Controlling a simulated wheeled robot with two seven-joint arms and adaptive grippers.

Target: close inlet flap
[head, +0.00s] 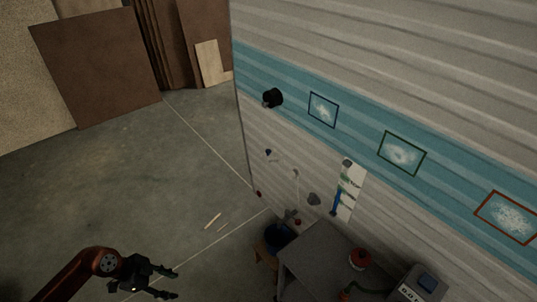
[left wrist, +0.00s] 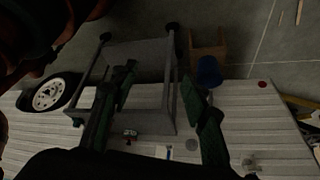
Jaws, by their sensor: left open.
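The pale ribbed camper wall (head: 300,160) carries several small fittings. A small grey rounded fitting (head: 313,198) sits low on it beside the white strip, and a small dark blue fitting (head: 268,153) is farther left. They are too small to tell which is the inlet flap, or whether a flap stands open. In the left wrist view, a small round fitting (left wrist: 250,163) shows on the wall at lower right. My left gripper (head: 168,283) is open and empty over the floor at lower left, well apart from the wall; its spread fingers (left wrist: 158,75) show in the wrist view. My right gripper is out of view.
A grey table (head: 320,255) with a red-topped object (head: 360,259) and a grey device (head: 418,286) stands against the wall. A blue bucket (head: 279,237) is beside it. Thin sticks (head: 213,221) lie on the floor. The floor at left is mostly clear.

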